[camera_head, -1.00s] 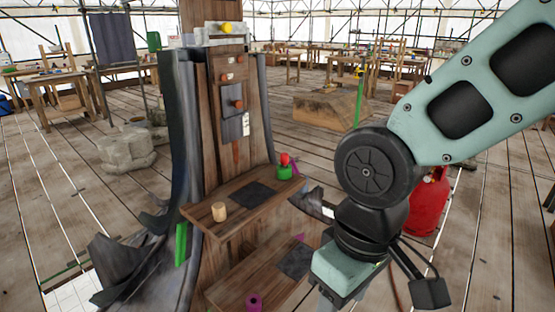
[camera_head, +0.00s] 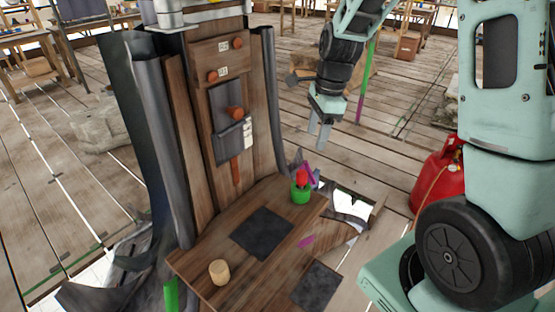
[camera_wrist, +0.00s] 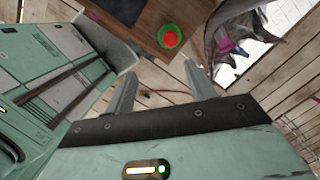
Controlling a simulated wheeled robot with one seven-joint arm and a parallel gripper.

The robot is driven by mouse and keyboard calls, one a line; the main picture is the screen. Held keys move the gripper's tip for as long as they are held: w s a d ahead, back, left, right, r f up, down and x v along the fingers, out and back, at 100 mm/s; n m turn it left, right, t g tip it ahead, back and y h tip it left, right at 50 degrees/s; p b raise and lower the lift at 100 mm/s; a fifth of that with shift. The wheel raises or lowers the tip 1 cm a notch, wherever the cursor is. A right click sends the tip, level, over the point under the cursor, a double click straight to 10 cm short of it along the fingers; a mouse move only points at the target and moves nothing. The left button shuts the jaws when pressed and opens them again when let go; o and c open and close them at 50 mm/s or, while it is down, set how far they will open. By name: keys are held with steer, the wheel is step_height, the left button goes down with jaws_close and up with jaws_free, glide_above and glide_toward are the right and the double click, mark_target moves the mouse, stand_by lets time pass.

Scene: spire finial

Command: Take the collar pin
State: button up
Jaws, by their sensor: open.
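My gripper (camera_head: 319,132) is open and empty, fingers pointing down, to the right of the wooden upright. Its two fingers also show in the wrist view (camera_wrist: 160,88), apart with nothing between them. A pale wooden cylinder (camera_head: 219,271) stands on the shelf. A red-topped piece (camera_head: 301,176) sits in a green cup (camera_head: 300,195) at the shelf's right end. I cannot tell which of these is the collar pin.
The wooden shelf (camera_head: 215,250) has dark square patches. Curved grey sheets (camera_head: 148,130) flank the upright. A torn grey piece (camera_head: 350,217) lies right of the shelf. A red gas bottle (camera_head: 440,178) stands on the plank floor at right.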

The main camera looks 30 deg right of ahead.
steer(key=w+d, duration=0.1)
steer(key=p, duration=0.1)
glide_toward(302, 172)
steer(key=shift+m, duration=0.3)
steer(key=f, duration=0.6)
steer(key=shift+s+a+f, duration=0.15)
steer(key=shift+a+f, duration=0.2)
steer(key=shift+f, duration=0.05)
steer(key=shift+w+a+f+p, duration=0.15)
steer(key=shift+f+p, duration=0.1)
steer(key=shift+f, duration=0.65)
steer(key=shift+w+a+f+p, duration=0.2)
steer(key=shift+f+p, duration=0.05)
steer(key=shift+f, duration=0.65)
steer(key=shift+w+a+f+p, duration=0.15)
steer(key=shift+f+p, duration=0.1)
steer(key=shift+f, duration=0.65)
steer(key=c, duration=1.1)
